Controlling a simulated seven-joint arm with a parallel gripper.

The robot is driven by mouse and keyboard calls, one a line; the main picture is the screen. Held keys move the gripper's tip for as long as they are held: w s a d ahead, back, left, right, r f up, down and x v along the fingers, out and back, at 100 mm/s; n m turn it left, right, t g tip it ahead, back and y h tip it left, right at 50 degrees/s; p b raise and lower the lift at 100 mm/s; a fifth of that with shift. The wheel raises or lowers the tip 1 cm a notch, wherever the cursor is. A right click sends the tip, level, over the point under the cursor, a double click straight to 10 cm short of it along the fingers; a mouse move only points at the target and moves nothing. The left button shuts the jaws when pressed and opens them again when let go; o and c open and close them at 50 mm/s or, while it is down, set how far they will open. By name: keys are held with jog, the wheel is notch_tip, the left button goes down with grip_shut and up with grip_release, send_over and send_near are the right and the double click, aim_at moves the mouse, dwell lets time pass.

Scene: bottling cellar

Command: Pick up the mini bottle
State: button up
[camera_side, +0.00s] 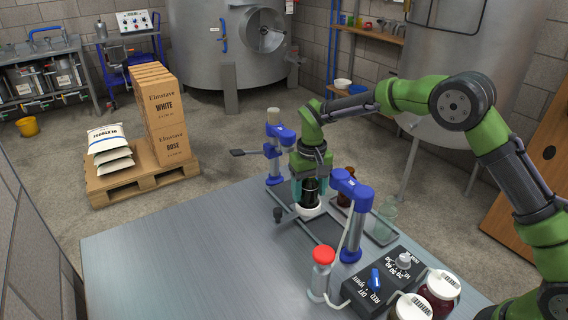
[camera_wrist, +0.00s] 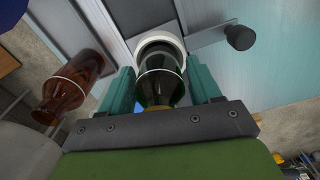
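The mini bottle is a small dark green glass bottle (camera_wrist: 160,66) with its base at a white round holder (camera_wrist: 160,42). It looks upright in the side view, where its dark body (camera_side: 310,187) shows above the white holder (camera_side: 309,210). My gripper (camera_side: 311,188) points down over it, one teal finger on either side. In the wrist view my gripper (camera_wrist: 160,82) straddles the bottle, with the fingers very close to the glass. I cannot tell whether they touch it. The bottle's top is partly hidden by my gripper.
A brown bottle (camera_wrist: 75,85) lies close to the left finger in the wrist view; it stands behind my gripper in the side view (camera_side: 346,187). A clear bottle (camera_side: 385,216), blue clamp post (camera_side: 351,215), red-capped bottle (camera_side: 322,275) and control box (camera_side: 383,280) are nearby. The table's left front is clear.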

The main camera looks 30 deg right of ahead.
jog(key=c, duration=0.9)
jog(key=shift+c, duration=0.2)
jog(key=shift+r, duration=0.15)
